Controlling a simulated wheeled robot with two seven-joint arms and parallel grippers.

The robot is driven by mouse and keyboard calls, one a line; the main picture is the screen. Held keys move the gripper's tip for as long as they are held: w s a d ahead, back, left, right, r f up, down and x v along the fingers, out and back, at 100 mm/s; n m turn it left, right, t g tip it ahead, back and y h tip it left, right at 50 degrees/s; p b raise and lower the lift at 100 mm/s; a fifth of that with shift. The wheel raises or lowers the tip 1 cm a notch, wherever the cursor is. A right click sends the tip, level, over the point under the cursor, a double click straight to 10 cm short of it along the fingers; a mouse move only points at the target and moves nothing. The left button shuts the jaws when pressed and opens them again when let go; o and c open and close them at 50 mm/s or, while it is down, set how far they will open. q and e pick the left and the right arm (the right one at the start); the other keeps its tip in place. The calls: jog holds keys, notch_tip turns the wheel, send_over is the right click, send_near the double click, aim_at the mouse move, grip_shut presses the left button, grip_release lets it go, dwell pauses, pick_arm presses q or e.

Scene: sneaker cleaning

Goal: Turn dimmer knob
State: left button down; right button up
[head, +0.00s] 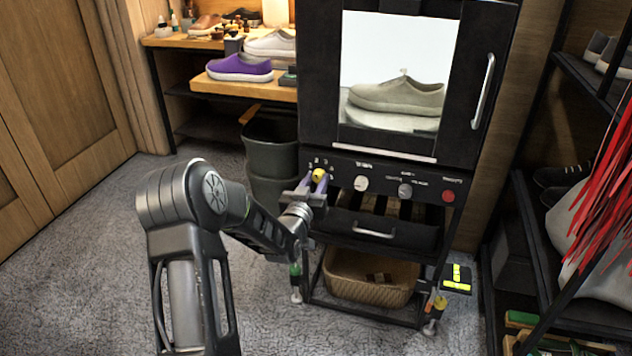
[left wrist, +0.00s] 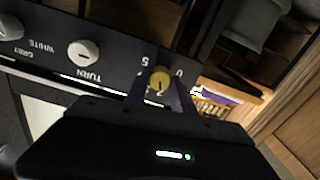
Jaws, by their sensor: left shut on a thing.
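The yellow dimmer knob (head: 318,175) sits at the left end of the black control panel, below the cabinet's lit window. Several printed numbers surround it. My left gripper (head: 316,182) is at the panel with its fingers on either side of the knob, shut on it. In the left wrist view the yellow knob (left wrist: 160,79) shows between the two dark fingers, with a dark line mark on its face. Part of the number scale is hidden by the fingers. My right gripper is not in view.
The panel also has a white knob (head: 361,183), a grey knob (head: 405,190) and a red button (head: 448,196). A beige shoe (head: 398,95) stands behind the window. A drawer handle (head: 373,231) and a wicker basket (head: 368,277) are below. Dark bins (head: 271,140) stand left of the cabinet.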

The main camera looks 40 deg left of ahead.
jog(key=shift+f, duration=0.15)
pick_arm(q)
jog(key=shift+f+n+b, duration=0.15)
jog(key=shift+n+b, duration=0.75)
jog(key=shift+b, duration=0.1)
jog(key=shift+n+b, duration=1.05)
jog(key=shift+n, duration=0.05)
jog(key=n+b, duration=0.2)
jog(key=n, duration=0.1)
jog(key=shift+n+b, duration=0.65)
jog(key=shift+n, duration=0.25)
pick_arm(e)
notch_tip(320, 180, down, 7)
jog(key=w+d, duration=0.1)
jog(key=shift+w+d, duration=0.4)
pick_arm(q)
jog(key=c, duration=1.1)
grip_release()
jog(key=shift+o, duration=0.2)
